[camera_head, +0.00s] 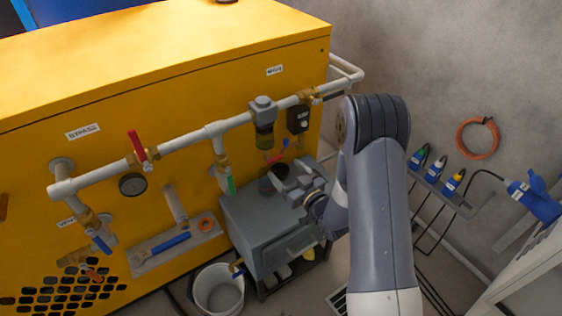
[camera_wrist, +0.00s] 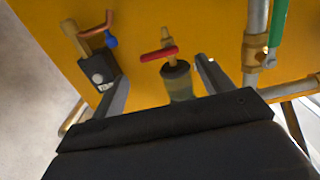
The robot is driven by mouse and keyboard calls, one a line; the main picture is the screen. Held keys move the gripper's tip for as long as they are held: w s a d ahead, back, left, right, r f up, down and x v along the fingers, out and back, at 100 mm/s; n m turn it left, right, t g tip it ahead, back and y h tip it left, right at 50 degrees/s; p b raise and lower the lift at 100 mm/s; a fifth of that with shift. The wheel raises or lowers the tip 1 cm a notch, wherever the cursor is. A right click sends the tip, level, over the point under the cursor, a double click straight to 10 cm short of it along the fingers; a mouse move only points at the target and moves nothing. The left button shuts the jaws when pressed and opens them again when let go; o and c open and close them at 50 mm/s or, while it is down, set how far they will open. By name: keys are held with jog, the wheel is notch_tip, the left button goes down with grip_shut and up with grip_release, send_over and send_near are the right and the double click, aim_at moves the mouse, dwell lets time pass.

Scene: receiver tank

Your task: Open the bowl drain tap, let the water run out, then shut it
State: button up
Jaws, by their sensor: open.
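The filter bowl (camera_head: 264,140) hangs under its grey head on the white pipe in the head view. Its drain tap has a red lever (camera_head: 275,157) just below. In the wrist view the olive bowl (camera_wrist: 181,86) and the tap's red lever (camera_wrist: 157,53) with its brass stem appear between the finger lines. The lever lies crosswise to the stem. My gripper (camera_head: 274,179) is open and empty, just below the tap in the head view; its two fingers (camera_wrist: 163,72) are spread in the wrist view. I cannot tell whether they touch the tap. Water inside the bowl is not clear.
A black box (camera_head: 298,119) with a blue lever (camera_head: 285,143) hangs right of the bowl. A green-handled valve (camera_head: 231,186) is to the left. A white bucket (camera_head: 221,292) stands on the floor below. The yellow cabinet (camera_head: 150,60) stands behind.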

aim_at(277, 160)
jog(key=shift+x, duration=2.25)
jog(key=c, duration=1)
jog(key=shift+f, duration=0.1)
jog(key=shift+a+f+m+b, duration=0.1)
jog(key=shift+f+m+b, duration=0.1)
jog(key=shift+m+b, duration=1.4)
jog(key=shift+f+m+b, duration=0.2)
jog(key=shift+m+b, duration=0.65)
jog(key=shift+m, duration=1.5)
jog(key=shift+a+f+m+b, duration=0.1)
jog(key=shift+f+m+b, duration=0.1)
jog(key=shift+m+b, duration=1.4)
jog(key=shift+m+p, duration=0.4)
jog(key=shift+m, duration=0.05)
